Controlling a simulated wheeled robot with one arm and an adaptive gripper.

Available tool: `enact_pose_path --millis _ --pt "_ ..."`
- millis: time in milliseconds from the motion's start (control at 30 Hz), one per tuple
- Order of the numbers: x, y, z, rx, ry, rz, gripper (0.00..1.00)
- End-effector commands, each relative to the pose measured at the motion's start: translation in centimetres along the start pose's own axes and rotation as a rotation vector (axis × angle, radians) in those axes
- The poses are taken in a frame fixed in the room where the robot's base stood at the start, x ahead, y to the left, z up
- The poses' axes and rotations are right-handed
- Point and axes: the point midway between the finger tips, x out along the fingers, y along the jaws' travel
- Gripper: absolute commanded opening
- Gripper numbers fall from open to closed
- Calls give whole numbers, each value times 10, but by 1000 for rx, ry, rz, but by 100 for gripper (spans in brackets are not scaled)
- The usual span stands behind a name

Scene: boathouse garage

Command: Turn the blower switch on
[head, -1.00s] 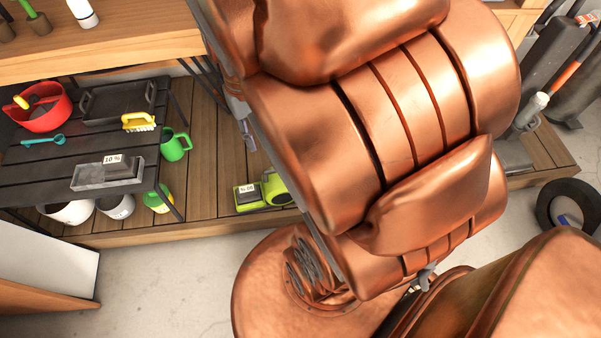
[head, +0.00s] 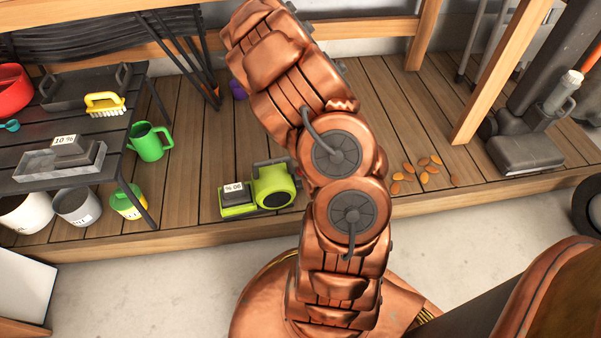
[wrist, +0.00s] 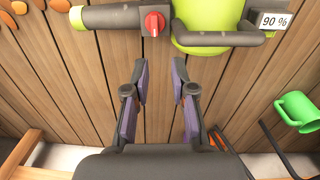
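The blower (head: 272,187) is a lime green and dark grey machine lying on the wooden deck, left of my arm in the head view. In the wrist view its green body (wrist: 205,42) is at the top, with a dark tube running left. A red switch knob (wrist: 153,22) sits on the dark part beside the green body. My gripper (wrist: 158,68) is open and empty, its two purple-padded fingers pointing towards the blower just below the knob in the picture, apart from it.
A "90 %" block (head: 234,191) rests at the blower's left end. A green jug (head: 148,142) stands on the deck near the black table (head: 60,180). Orange pieces (head: 425,170) lie right of my arm. A wooden post (head: 490,85) stands farther right.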

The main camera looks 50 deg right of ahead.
Motion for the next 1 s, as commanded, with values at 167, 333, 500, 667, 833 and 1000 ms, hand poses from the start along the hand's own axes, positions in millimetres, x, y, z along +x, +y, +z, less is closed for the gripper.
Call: enact_pose_path --millis 167,333,500,667,833,1000 --pt "55 10 -11 3 7 -17 25" --pt "68 13 -14 5 11 -23 25" --pt "89 12 -13 4 8 -23 25" --pt "114 12 -13 4 5 -24 25" --pt "132 11 -13 5 6 -24 25" --pt "140 10 -13 4 8 -23 25"
